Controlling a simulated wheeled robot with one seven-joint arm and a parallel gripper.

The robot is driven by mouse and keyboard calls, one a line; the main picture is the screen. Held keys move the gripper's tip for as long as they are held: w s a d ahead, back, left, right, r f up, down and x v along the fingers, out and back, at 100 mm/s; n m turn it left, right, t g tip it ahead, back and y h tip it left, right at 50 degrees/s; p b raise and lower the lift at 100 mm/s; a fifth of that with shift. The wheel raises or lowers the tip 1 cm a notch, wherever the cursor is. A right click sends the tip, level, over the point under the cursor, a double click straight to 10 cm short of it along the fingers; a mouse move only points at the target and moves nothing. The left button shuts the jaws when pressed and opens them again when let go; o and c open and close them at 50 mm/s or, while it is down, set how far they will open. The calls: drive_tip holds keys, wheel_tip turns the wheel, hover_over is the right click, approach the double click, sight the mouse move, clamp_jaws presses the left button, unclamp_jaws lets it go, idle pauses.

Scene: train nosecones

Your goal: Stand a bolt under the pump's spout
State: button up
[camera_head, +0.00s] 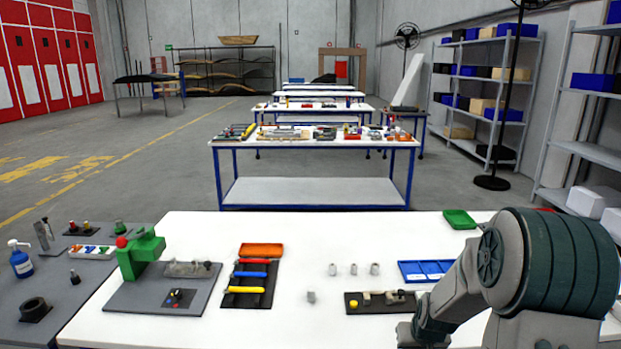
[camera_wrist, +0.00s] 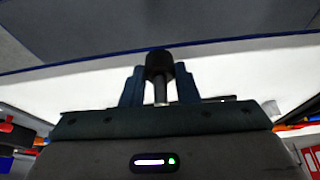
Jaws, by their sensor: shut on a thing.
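My gripper (camera_wrist: 160,92) is shut on a bolt (camera_wrist: 159,66) in the wrist view. The bolt has a wide dark head and a thinner grey shank, and sits upright in that picture between the two blue-grey fingers. In the head view my arm is at the lower right; the fingers and the held bolt cannot be made out there. The pump (camera_head: 21,263) is a blue bottle with a white top and spout, on the grey side table at the far left, well away from my arm. A small dark bolt-like piece (camera_head: 75,278) stands to the right of the pump.
On the white table (camera_head: 285,330) are a green press (camera_head: 138,255), a tool tray, small grey cylinders and a blue tray (camera_head: 425,271). The front middle is mostly clear.

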drive_tip(key=s+a+f, duration=0.3)
drive_tip(key=a+f, duration=0.3)
drive_tip(key=a, duration=0.4)
drive_tip(key=shift+s+f+n, duration=0.3)
drive_tip(key=shift+n, duration=0.1)
